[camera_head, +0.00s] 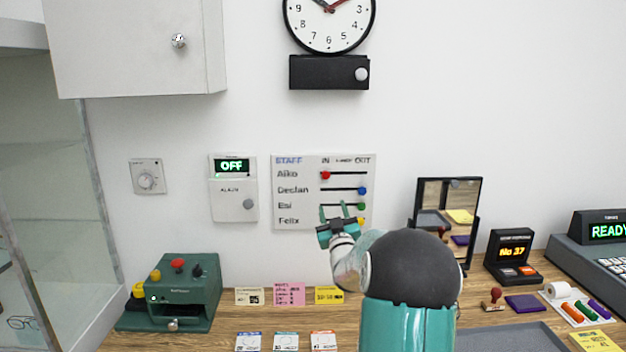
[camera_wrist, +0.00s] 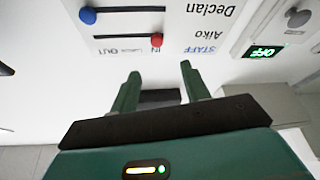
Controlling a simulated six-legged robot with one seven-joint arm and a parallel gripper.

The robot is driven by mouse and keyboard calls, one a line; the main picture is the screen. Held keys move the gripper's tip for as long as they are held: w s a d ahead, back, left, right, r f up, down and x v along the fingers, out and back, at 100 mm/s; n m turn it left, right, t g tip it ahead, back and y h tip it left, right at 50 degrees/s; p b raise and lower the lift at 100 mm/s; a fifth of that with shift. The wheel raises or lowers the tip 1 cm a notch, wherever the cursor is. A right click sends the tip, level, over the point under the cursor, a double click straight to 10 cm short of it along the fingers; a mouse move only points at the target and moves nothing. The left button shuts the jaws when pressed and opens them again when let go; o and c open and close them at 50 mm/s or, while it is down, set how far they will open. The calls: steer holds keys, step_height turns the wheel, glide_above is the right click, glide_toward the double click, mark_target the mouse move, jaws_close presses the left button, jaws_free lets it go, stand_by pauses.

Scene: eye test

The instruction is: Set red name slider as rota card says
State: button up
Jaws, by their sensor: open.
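The white STAFF board (camera_head: 286,214) hangs on the wall with the rows Aiko, Declan, Esi and Felix, under IN, a middle mark and OUT. The red slider (camera_head: 325,175) is on Aiko's row at the IN end; it also shows in the upside-down wrist view (camera_wrist: 156,40). The blue slider (camera_head: 362,190) is at Declan's OUT end. My gripper (camera_head: 333,212) is open and empty in front of the lower rows, its fingers covering part of them. In the wrist view its fingertips (camera_wrist: 160,68) are apart from the red slider. Which card is the rota is unclear; a pink card (camera_head: 289,294) has unreadable writing.
Cream (camera_head: 249,297) and yellow (camera_head: 328,295) cards flank the pink one, with several smaller cards in front. An alarm box (camera_head: 233,188) reading OFF hangs left of the board. A green machine (camera_head: 172,292) and a mirror (camera_head: 447,190) stand on the counter.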

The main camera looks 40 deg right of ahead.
mark_target(326, 176)
steer(key=x, duration=1.3)
steer(key=shift+d+r, duration=0.1)
steer(key=shift+d, duration=0.3)
